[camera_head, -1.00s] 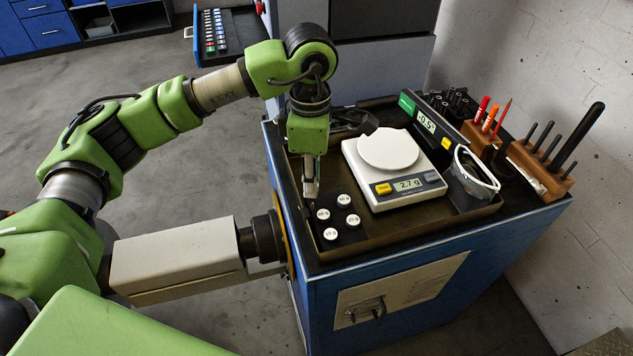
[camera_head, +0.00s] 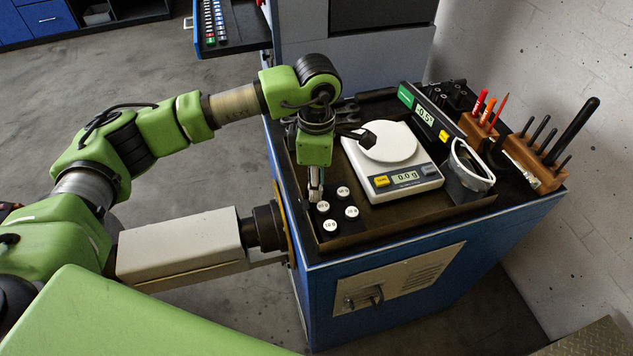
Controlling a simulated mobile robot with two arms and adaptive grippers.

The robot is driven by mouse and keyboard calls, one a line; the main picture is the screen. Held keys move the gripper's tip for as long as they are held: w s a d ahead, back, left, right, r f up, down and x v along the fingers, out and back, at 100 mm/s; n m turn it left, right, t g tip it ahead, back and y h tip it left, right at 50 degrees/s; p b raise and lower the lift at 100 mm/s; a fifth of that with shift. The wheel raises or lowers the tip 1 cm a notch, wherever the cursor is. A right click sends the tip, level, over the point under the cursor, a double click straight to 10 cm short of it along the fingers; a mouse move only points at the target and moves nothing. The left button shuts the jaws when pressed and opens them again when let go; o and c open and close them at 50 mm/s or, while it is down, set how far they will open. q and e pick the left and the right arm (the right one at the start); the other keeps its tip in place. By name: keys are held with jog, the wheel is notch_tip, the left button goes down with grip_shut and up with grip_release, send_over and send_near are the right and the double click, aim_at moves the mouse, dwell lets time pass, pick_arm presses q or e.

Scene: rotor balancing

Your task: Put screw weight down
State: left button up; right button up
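Several white-topped screw weights sit on a dark holder at the front left of the bench tray: one at the back right (camera_head: 343,192), one at the left (camera_head: 322,207), one at the right (camera_head: 351,212), one at the front (camera_head: 330,226). My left gripper (camera_head: 316,194) points down at the holder's left edge, just behind the left weight. Its fingertips look close together, but I cannot tell whether they hold anything or touch that weight. The scale (camera_head: 405,181) reads 0.0 g, and its round white pan (camera_head: 390,142) looks empty. My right gripper is not in view.
A dark tray (camera_head: 375,228) with raised edges surrounds the holder and scale. Wooden racks with pens and tools (camera_head: 535,165) are at the far right.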

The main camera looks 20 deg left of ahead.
pick_arm(q)
jog(key=shift+r, duration=0.15)
jog(key=shift+r+p, duration=0.2)
jog(key=shift+p, duration=0.1)
notch_tip(320, 180, up, 12)
jog(key=b, duration=0.4)
jog(key=shift+f+b, duration=0.15)
jog(key=shift+b, duration=0.15)
